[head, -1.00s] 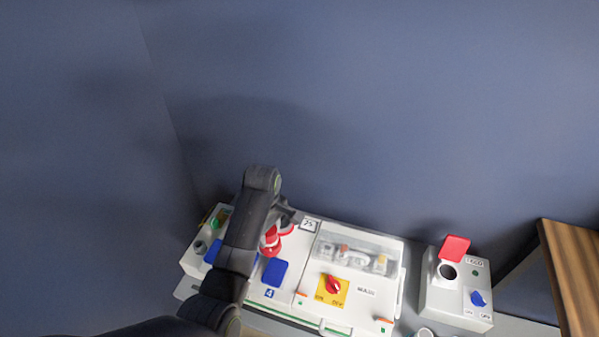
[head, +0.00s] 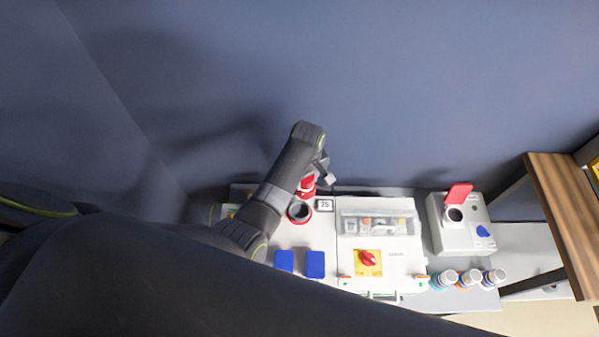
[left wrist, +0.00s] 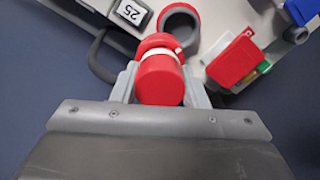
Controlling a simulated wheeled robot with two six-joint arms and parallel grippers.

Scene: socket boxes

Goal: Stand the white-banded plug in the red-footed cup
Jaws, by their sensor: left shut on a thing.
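The white-banded plug (left wrist: 160,80) is red with a white ring; it also shows as a red piece by the gripper in the head view (head: 306,186). My left gripper (head: 322,172) is shut on it, its fingers on both sides of the plug in the left wrist view (left wrist: 160,72). A round grey-hollowed cup with red around it, fitting the red-footed cup, stands on the white box (head: 299,212). It also shows just beyond the plug in the left wrist view (left wrist: 180,10). Its hollow looks empty. I cannot tell the gap between plug and cup. My right gripper is not seen.
A "25" label (head: 324,205) is beside the cup. Blue covers (head: 315,264), a red switch (head: 368,258) and a clear-covered panel (head: 378,222) are on the box. Right are a grey box with a raised red lid (head: 459,194), banded cylinders (head: 468,279) and a wooden top (head: 560,220).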

